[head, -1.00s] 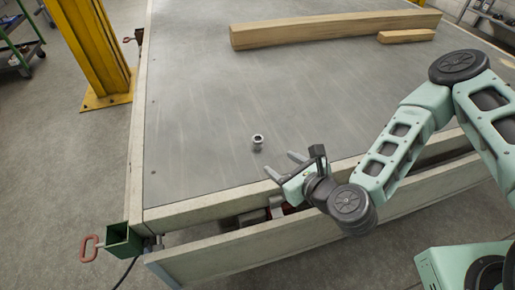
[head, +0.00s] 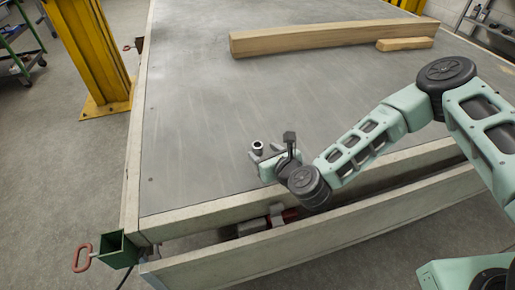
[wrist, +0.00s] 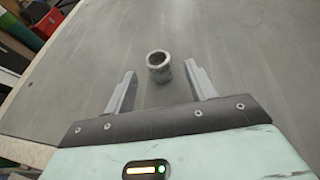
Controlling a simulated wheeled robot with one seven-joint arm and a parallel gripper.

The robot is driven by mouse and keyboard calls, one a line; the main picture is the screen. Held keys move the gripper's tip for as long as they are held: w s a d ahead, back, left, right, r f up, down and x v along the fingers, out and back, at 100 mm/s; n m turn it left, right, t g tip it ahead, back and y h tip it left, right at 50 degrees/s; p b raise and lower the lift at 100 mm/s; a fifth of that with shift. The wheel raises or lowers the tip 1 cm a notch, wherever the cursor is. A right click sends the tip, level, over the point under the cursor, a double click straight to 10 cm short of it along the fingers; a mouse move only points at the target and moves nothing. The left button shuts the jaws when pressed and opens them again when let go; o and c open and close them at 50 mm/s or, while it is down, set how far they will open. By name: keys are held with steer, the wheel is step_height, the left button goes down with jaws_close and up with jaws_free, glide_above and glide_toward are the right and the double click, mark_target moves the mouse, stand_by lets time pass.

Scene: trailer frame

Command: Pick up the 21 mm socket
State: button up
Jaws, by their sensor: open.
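The socket (head: 257,147) is a small silver metal cylinder standing upright on the grey trailer deck (head: 200,110).
A long wooden beam (head: 320,38) and a shorter wood block (head: 404,44) lie farther back on the deck. A yellow post (head: 90,60) stands beyond the left edge. The deck around the socket is clear.

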mark_target(260, 149)
steer(key=x, duration=0.5)
steer(key=c, duration=1.1)
